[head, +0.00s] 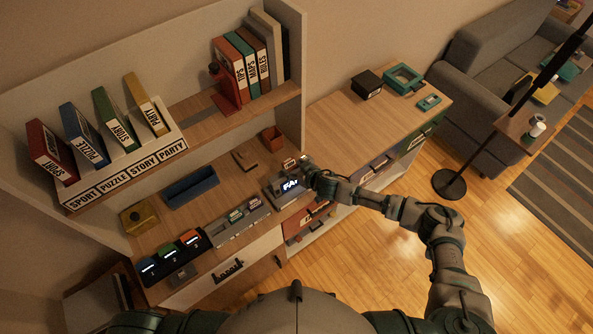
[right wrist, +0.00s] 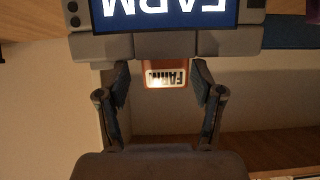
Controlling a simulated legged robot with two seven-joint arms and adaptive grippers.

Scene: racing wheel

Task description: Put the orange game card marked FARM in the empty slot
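The orange card marked FARM (right wrist: 166,76) sits upright against the edge of the grey console, its lower part hidden as though in the slot. The slot opening itself is hidden. The console (head: 281,196) has a lit screen (right wrist: 168,12) that reads FARM, upside down in the right wrist view. In the head view the card (head: 290,163) shows small at the console's back. My right gripper (right wrist: 160,80) has its fingers apart on both sides of the card, with a gap on each side. In the head view it (head: 306,164) is at the console's back right. My left gripper is out of view.
A grey card rack (head: 238,230) with small cards stands left of the console. A dark tray (head: 172,258) with lit cartridges is further left. A brown cup (head: 273,137) stands behind. The upper shelf (head: 205,113) with books overhangs at the back. The right-hand cabinet top (head: 345,122) is partly clear.

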